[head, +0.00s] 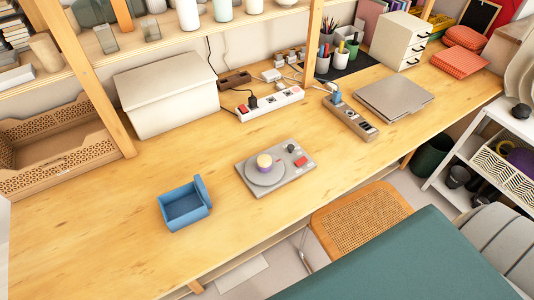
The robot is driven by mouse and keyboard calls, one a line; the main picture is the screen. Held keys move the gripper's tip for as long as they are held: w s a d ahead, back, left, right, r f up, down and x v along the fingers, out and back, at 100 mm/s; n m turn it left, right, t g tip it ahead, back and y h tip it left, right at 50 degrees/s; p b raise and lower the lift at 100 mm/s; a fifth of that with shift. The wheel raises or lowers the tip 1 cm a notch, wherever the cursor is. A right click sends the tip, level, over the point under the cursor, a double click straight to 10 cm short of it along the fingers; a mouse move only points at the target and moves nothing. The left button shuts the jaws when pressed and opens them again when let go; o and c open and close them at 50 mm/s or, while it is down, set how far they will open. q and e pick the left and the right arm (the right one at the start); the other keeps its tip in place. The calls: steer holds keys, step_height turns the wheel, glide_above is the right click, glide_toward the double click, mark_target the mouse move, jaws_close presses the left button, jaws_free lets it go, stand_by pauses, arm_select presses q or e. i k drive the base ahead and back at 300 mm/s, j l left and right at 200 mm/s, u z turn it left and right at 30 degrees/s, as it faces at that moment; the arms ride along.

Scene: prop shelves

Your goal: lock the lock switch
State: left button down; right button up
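A flat grey panel device (275,168) lies on the wooden desk near the middle of the head view. It carries a round disc with a yellow and purple knob-like cylinder (264,165) on it. A red switch (301,162) and a small dark knob (291,149) are at its right side. Which of these parts is the lock switch, and its position, I cannot tell. Neither of my grippers shows in this view.
An open blue box (185,206) stands left of the device. A white storage box (167,93), power strips (270,103) and a grey laptop-like slab (394,96) sit behind. A wicker stool (361,217) and a teal surface (400,265) are in front. The left desk front is clear.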

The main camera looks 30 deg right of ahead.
mark_target(303, 160)
steer(key=z, duration=1.15)
steer(key=i+l+u, duration=0.1)
steer(key=i+l, duration=0.1)
steer(key=l, duration=0.05)
